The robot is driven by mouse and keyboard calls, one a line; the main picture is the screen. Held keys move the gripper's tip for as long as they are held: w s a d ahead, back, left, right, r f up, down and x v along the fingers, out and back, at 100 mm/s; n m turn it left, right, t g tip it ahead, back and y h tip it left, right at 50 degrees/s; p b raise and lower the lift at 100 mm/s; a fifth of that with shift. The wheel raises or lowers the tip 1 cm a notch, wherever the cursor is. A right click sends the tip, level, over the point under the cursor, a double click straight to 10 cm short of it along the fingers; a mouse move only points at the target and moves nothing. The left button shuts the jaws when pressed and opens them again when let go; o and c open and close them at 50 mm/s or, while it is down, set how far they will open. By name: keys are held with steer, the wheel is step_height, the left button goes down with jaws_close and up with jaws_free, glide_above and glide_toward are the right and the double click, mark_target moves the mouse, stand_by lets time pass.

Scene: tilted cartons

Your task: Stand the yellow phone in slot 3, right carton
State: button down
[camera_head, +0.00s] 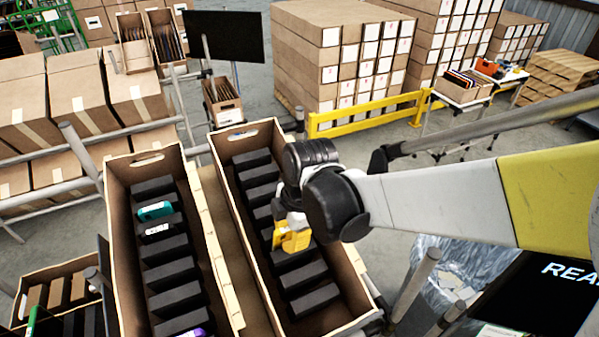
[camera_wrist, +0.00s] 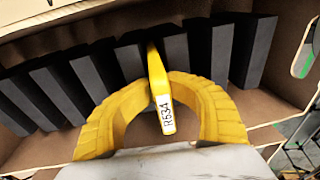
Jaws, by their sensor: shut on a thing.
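The yellow phone (camera_wrist: 164,108), with a white label reading R634, is in my gripper (camera_wrist: 157,86) in the wrist view. The yellow fingers are shut on its two sides. Its far end reaches in between two dark dividers; I cannot tell how deep it sits or which slot number this is. In the head view my gripper (camera_head: 290,238) is over the middle of the right carton (camera_head: 347,318), a long tilted box with a row of black dividers. The phone cannot be told apart from the yellow fingers there.
The left carton (camera_head: 222,308) stands beside it, with a teal phone (camera_head: 155,211), a white-labelled item (camera_head: 157,231) and a purple item (camera_head: 192,333) among its dividers. A yellow rail (camera_head: 365,112) and stacked boxes (camera_head: 335,55) are behind.

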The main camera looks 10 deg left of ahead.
steer(key=shift+w+f, duration=0.15)
steer(key=shift+f, duration=0.15)
steer(key=c, duration=1.2)
jaws_free()
steer(key=shift+r, duration=0.1)
steer(key=v, duration=1.2)
steer(key=shift+r, duration=0.1)
steer(key=p+v, duration=0.1)
steer(key=v, duration=0.1)
steer(key=p+v, duration=0.4)
steer(key=shift+s+a+r, duration=0.2)
steer(key=shift+s+r, duration=0.1)
steer(key=shift+r, duration=0.05)
